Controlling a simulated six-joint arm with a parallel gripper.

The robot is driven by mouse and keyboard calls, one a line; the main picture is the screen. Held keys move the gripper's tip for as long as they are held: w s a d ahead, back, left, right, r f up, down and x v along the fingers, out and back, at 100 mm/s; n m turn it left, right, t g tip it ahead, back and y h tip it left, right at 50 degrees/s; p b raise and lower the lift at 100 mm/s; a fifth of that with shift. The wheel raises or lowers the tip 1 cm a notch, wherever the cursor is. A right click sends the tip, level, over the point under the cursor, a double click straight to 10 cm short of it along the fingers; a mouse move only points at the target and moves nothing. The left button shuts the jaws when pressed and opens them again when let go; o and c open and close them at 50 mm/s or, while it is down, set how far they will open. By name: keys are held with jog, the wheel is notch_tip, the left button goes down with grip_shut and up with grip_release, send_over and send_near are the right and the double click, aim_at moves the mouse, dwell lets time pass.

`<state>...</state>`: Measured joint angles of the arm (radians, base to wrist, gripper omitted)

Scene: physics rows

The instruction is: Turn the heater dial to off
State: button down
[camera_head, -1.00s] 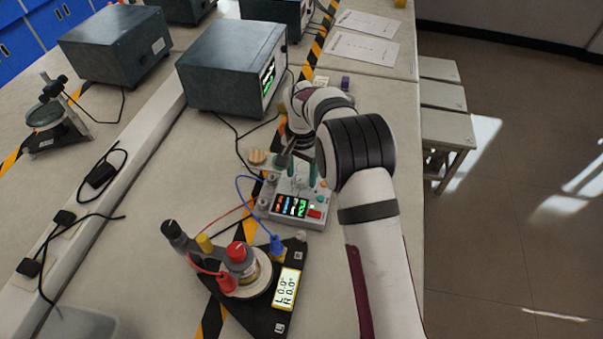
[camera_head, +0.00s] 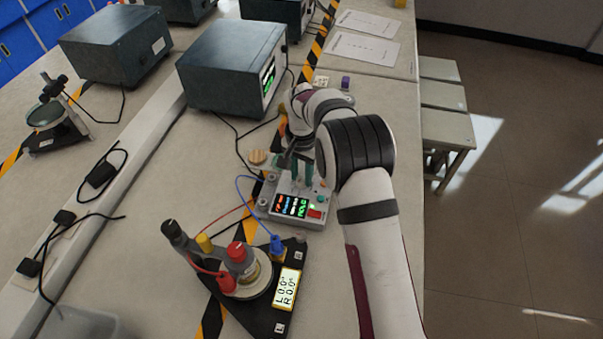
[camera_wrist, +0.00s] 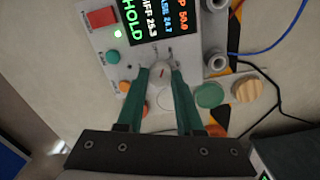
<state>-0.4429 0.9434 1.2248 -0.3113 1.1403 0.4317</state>
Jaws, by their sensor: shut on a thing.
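The heater dial (camera_wrist: 161,76) is a small pale knob with a red mark, on the face of a light grey control box (camera_head: 309,219). In the wrist view the two green fingers of my gripper (camera_wrist: 160,78) are closed on either side of the dial and hold it. In the head view my gripper (camera_head: 302,180) reaches down onto the back part of the box, and the dial is hard to make out there. The box's display (camera_wrist: 155,20) shows coloured lines, with "HOLD" in green.
A red button (camera_wrist: 103,17) and a lit green lamp sit beside the display. Round green (camera_wrist: 209,95) and wooden (camera_wrist: 247,89) knobs stand beside the box. A black-based apparatus (camera_head: 262,318) with red and blue cables is in front. A dark instrument box (camera_head: 225,65) stands behind.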

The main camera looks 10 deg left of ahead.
aim_at(302, 178)
jog(key=shift+n, duration=2.8)
jog(key=c, duration=0.5)
grip_release()
jog(key=shift+c, duration=0.2)
jog(key=shift+r, duration=0.1)
notch_tip(302, 178, up, 16)
jog(key=shift+f, duration=0.2)
